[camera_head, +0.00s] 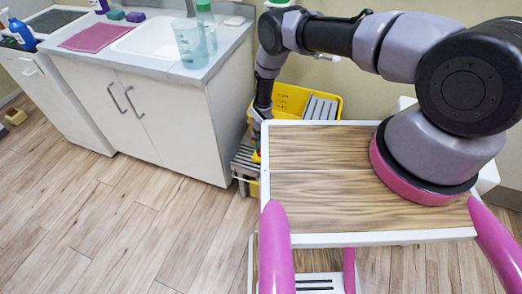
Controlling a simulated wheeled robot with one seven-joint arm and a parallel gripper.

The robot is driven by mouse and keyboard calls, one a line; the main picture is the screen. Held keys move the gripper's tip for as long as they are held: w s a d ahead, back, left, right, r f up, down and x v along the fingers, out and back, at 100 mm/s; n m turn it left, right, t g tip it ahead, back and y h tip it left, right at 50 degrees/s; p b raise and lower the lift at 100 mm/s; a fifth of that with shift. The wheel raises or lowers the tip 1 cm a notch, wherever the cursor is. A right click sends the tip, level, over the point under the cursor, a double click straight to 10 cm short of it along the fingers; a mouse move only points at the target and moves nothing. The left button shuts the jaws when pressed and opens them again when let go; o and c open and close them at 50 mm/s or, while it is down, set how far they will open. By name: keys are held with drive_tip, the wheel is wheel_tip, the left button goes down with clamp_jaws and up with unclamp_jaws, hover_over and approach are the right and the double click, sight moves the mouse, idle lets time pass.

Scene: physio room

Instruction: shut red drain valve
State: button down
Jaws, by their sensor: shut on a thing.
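My gripper (257,128) reaches down at the end of my arm, beside the yellow bucket (293,97) and the far left corner of my wooden top. It is small in the view, and its fingertips are partly hidden behind that top's edge. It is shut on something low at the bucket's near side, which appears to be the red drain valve. The valve is too small and too covered for me to tell its handle's angle. The bucket stands against the wall, right of the white cabinet.
A white sink cabinet (165,120) stands just left of the bucket. On its counter are a clear jug (190,44), a green-capped bottle (207,20) and a pink cloth (95,37). A blue spray bottle (22,32) is far left.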

drive_tip(key=n, duration=0.8)
drive_tip(key=shift+n, duration=0.4)
drive_tip(key=n, duration=0.4)
drive_tip(key=shift+n, duration=2.1)
drive_tip(key=c, duration=0.7)
unclamp_jaws()
